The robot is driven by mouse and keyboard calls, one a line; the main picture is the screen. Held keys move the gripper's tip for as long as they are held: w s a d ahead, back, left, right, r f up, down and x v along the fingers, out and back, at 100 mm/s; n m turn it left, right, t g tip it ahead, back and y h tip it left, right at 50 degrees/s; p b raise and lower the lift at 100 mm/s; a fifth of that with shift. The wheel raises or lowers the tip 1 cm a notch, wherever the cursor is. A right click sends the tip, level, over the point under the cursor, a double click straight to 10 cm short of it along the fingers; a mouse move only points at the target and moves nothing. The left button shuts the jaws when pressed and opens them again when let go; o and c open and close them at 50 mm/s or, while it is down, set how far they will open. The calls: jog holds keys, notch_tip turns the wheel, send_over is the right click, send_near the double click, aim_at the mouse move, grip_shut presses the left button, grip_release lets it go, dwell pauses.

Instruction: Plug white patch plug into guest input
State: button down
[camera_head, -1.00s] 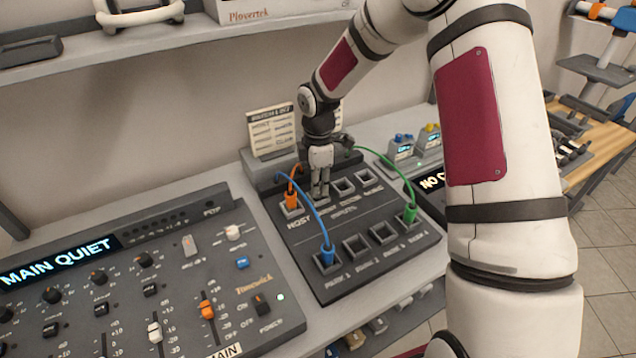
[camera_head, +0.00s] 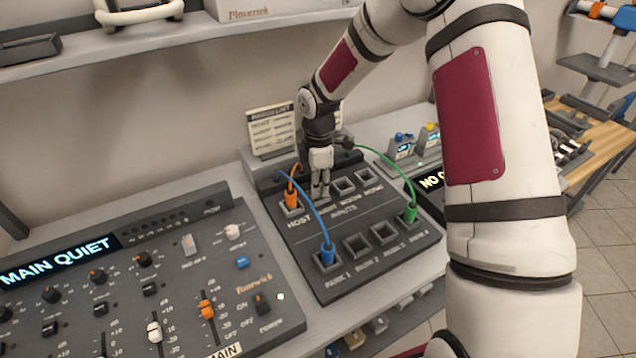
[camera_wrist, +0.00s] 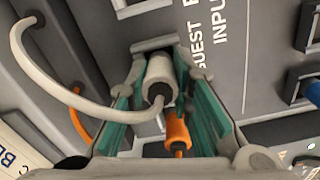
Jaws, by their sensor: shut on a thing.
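The white patch plug (camera_wrist: 160,82) is between the teal pads of my gripper (camera_wrist: 170,95) in the wrist view, its white cable curving left. My gripper (camera_head: 320,192) is shut on it and points down at the back row of the patch panel (camera_head: 345,220). It is over the guest input, between the host input and an empty socket. My fingers hide the guest socket and the plug's tip, so I cannot tell whether the plug is seated. An orange plug (camera_head: 291,200) stands in the host input; it also shows in the wrist view (camera_wrist: 178,130).
A blue plug (camera_head: 327,254) and a green plug (camera_head: 410,214) stand in the front row, with empty sockets between them. Their cables arch near my gripper. A mixer (camera_head: 130,285) is at left, a card (camera_head: 270,132) behind. Two empty back-row sockets (camera_head: 344,187) are at right.

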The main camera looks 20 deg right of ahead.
jog(key=shift+f, duration=0.3)
jog(key=c, duration=1.7)
grip_release()
jog(key=shift+r, duration=0.1)
jog(key=shift+r+p, duration=2.05)
jog(key=shift+r, duration=3.4)
